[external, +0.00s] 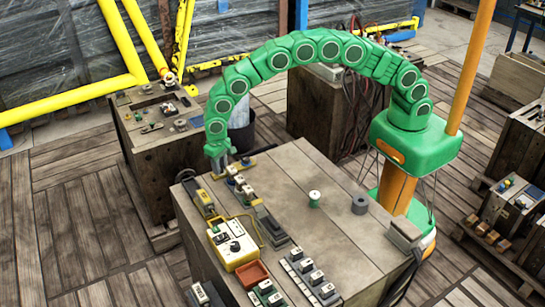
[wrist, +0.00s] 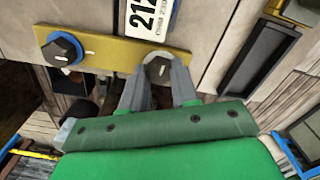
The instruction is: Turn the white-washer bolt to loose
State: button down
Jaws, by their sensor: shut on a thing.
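The right bolt (wrist: 158,66) is grey with a short pale mark and sits between the fingertips of my gripper (wrist: 160,74). My gripper is shut on it. In the external view my gripper (external: 221,164) reaches down at the far left corner of the wooden bench top (external: 300,225).
A white label reading 212 (wrist: 151,18) lies beside the plate. A black tray (wrist: 257,58) is to the right. The bench's middle is mostly clear.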

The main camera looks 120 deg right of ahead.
jog(key=n, duration=0.4)
jog(key=shift+f+n, duration=0.1)
jog(key=shift+n, duration=0.2)
jog(key=n, duration=0.4)
jog(key=shift+n, duration=0.3)
jog(key=n, duration=0.4)
jog(key=shift+a+n, duration=0.1)
jog(key=shift+n, duration=0.2)
jog(key=n, duration=0.9)
jog(key=shift+s+f, duration=0.1)
jog(key=n, duration=0.4)
jog(key=shift+n, duration=0.3)
jog(key=n, duration=0.4)
jog(key=shift+n, duration=2.1)
